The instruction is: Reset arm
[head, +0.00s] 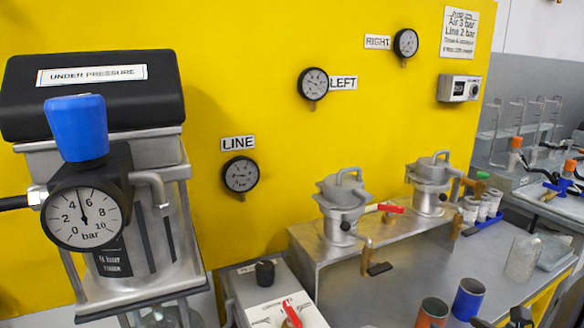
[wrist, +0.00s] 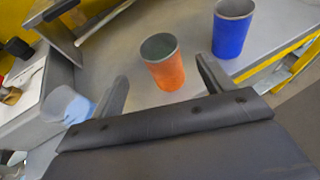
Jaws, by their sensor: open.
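My gripper (wrist: 161,70) is open, its two dark fingers spread apart in the wrist view. An orange cup (wrist: 164,68) stands upright on the grey bench beyond the gap between the fingers; nothing is visibly held. A blue cup (wrist: 232,32) stands on the bench to the right of the orange cup. In the head view the orange cup (head: 432,313) and the blue cup (head: 467,299) are at the bottom right. Dark parts at the bottom edge beside them may be my gripper, but too little shows to tell.
Two metal drums, left (head: 342,207) and right (head: 430,183), stand on a raised metal shelf (head: 381,228) with valves. A large pressure vessel with a dial (head: 84,217) stands at left. A yellow panel (head: 255,80) rises behind. The bench has clear space before the shelf.

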